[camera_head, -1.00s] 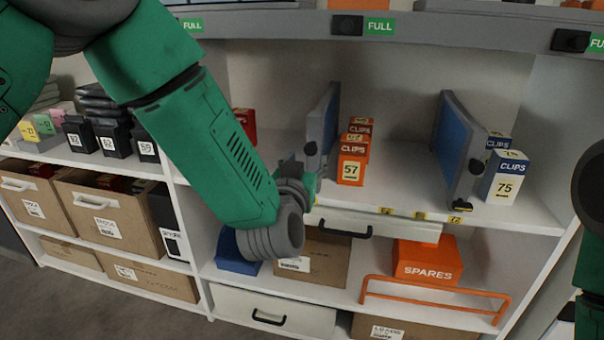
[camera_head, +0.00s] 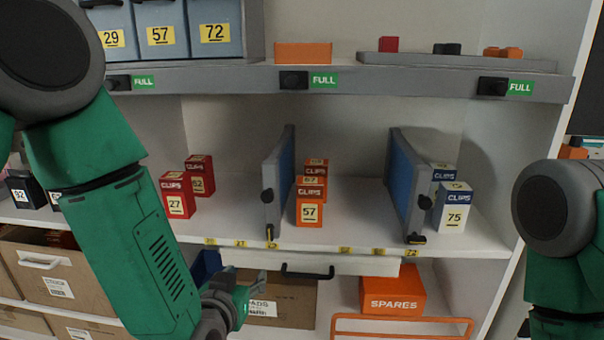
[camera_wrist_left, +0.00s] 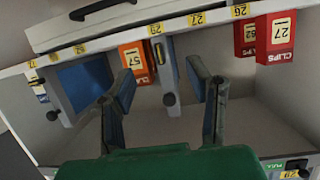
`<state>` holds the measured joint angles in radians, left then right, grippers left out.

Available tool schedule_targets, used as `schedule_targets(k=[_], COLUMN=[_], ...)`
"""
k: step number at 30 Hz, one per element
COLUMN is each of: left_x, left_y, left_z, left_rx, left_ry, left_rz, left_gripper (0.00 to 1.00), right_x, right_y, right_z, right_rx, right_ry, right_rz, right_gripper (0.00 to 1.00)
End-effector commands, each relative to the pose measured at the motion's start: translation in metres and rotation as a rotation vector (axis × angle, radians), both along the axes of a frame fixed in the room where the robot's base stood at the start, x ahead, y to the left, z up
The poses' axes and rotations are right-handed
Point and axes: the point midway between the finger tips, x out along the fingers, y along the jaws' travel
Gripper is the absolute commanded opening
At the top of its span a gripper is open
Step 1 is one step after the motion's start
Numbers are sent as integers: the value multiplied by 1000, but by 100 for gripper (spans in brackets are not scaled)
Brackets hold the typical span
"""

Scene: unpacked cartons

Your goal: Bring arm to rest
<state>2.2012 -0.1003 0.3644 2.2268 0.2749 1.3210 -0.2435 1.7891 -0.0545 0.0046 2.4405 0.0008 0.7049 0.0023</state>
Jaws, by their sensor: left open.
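My left arm comes in from the left in the head view, and its gripper (camera_head: 240,294) hangs low in front of the drawer under the shelf. In the left wrist view the two fingers of my left gripper (camera_wrist_left: 168,100) stand apart with nothing between them. My right arm shows at the right edge of the head view, but its gripper is out of the picture.
Below are a white drawer (camera_head: 350,264), an orange spares box (camera_head: 392,297) and an orange rail (camera_head: 403,321).

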Motion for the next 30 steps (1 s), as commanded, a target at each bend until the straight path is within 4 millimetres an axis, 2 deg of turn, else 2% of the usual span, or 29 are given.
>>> schedule_targets(k=[1, 3, 5, 7, 9, 12, 15, 18, 21, 30], left_x=[-21, -56, -90, -133, -177, -235, -279, -306, -318, -318], left_y=[14, 33, 49, 69, 87, 110, 127, 137, 142, 142], left_z=[-24, -62, -90, -116, -134, -149, -154, -155, -156, -156], left_rx=[11, 23, 30, 41, 51, 64, 76, 83, 86, 87], left_ry=[123, 293, 437, 601, 754, 942, 1079, 1161, 1198, 1200], left_rz=[-8, -18, -21, -17, -8, 10, 29, 41, 47, 48], left_gripper=[45, 45, 45, 45, 45, 45, 45, 45, 45, 45], right_x=[0, 0, 0, 0, 0, 0, 0, 0, 0, 0], right_y=[0, 0, 0, 0, 0, 0, 0, 0, 0, 0], right_z=[18, 31, 41, 52, 62, 73, 81, 85, 86, 85], right_rx=[0, 0, 0, 0, 0, 0, 0, 0, 0, 0], right_ry=[0, -1, -1, -1, 0, 0, 0, 0, 0, 0], right_rz=[0, 0, 0, 0, 0, 0, 0, 0, 0, 0], right_gripper=[40, 40, 40, 40, 40, 40, 40, 40, 40, 40])
